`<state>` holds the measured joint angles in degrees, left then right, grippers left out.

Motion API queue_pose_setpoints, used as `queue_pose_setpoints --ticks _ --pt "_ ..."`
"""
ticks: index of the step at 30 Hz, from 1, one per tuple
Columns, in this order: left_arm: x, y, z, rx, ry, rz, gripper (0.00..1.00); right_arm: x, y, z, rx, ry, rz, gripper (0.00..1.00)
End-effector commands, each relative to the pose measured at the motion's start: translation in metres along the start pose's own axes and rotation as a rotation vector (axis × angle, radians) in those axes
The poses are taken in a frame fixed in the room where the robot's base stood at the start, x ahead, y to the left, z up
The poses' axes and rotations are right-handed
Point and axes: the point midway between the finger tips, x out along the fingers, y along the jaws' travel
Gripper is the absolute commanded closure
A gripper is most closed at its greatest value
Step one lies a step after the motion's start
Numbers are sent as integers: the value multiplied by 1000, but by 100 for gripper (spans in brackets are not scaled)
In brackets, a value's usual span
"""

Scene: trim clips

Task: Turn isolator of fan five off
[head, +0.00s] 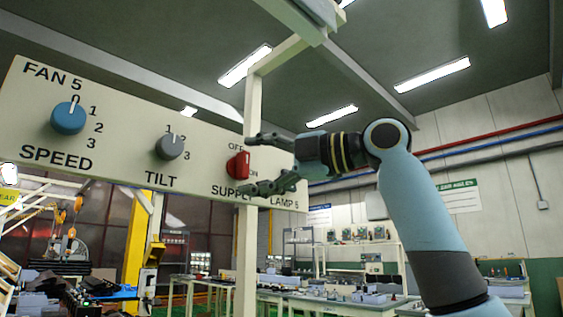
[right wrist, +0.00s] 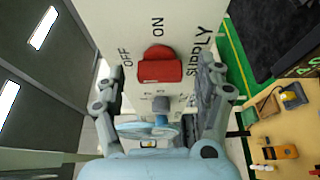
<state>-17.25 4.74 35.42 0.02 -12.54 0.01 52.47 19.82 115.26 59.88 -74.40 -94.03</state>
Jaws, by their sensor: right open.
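The fan five panel (head: 110,140) is a cream board. Its red SUPPLY knob (head: 238,166), between OFF and ON marks, is the isolator. The knob's raised grip runs roughly up and down in the head view; I cannot tell which mark it points at. My right gripper (head: 246,165) is open, with one finger above and one below the knob. In the right wrist view, the red knob (right wrist: 160,66) lies between the spread fingers (right wrist: 160,86), with visible gaps on both sides. My left gripper is not in view.
A blue SPEED knob (head: 68,118) and a grey TILT knob (head: 170,147) sit left of the red knob on the same panel. A pale post (head: 246,250) stands at the panel. Workbenches with small parts (head: 350,297) are farther back.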

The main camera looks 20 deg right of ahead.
Motion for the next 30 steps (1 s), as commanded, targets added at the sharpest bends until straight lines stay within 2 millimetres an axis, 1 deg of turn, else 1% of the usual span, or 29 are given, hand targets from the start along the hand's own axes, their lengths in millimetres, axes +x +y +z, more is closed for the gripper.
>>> queue_pose_setpoints --ticks 9,15,22,30 --pt "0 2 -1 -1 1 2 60 -56 -2 1 -5 -5 -8 29" --pt "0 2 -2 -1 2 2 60 -86 -2 0 -4 -4 -9 29" --pt "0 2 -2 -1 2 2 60 -106 -2 1 -3 -3 -4 29" --pt "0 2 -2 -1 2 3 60 -112 -1 0 1 1 -2 29"
